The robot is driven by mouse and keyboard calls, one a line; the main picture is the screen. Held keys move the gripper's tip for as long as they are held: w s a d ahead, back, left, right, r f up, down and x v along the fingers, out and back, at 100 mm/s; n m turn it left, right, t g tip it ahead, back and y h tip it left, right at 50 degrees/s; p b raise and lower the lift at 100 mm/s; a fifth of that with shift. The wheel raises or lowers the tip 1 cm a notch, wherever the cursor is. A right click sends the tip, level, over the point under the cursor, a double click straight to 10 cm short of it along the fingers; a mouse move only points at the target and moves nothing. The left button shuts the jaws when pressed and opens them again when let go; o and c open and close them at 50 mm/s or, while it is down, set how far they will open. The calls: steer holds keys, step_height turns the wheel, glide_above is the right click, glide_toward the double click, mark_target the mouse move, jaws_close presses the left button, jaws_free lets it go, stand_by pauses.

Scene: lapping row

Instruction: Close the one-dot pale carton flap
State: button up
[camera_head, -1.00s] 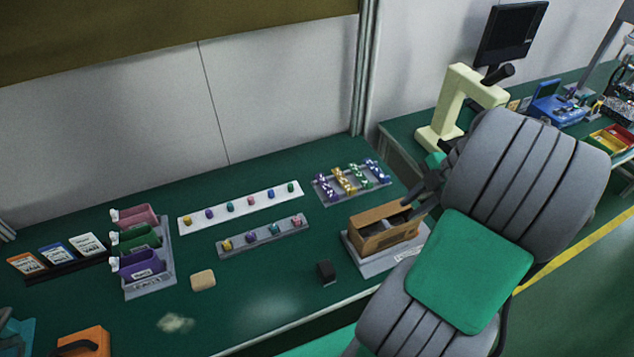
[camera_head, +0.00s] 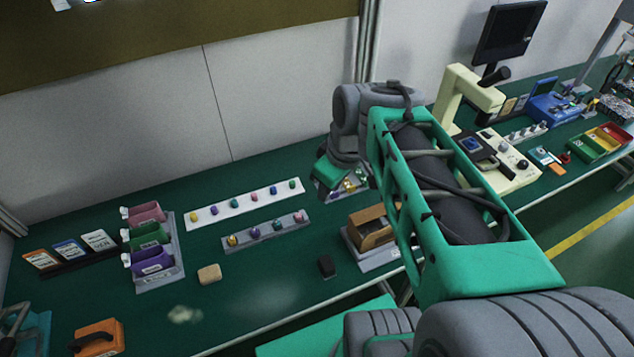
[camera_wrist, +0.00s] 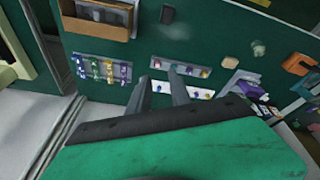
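A tan-brown open-topped box (camera_head: 372,232) stands on a pale grey base (camera_head: 378,259) at the bench's front edge, partly behind my arm in the head view. It also shows at the top left of the wrist view (camera_wrist: 97,32), cut by the frame edge. I cannot make out dots on it, nor tell whether it is the pale carton or where its flap is. My gripper (camera_wrist: 158,85) shows two fingers apart with nothing between them, over the bench and away from the box.
A white strip (camera_head: 222,212) and a grey strip (camera_head: 243,244) hold coloured knobs. Pink, green and purple bins (camera_head: 152,262) stand left. A tan block (camera_head: 209,274) and a black block (camera_head: 326,266) lie in front. A cream instrument (camera_head: 455,88) stands on the right bench.

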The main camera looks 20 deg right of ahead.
steer(key=a+r+m, duration=0.1)
steer(key=s+a+r+m+p, duration=0.1)
steer(key=a+m, duration=0.1)
steer(key=shift+s+a+t, duration=0.2)
steer(key=shift+a+t, duration=0.1)
steer(key=shift+t, duration=0.1)
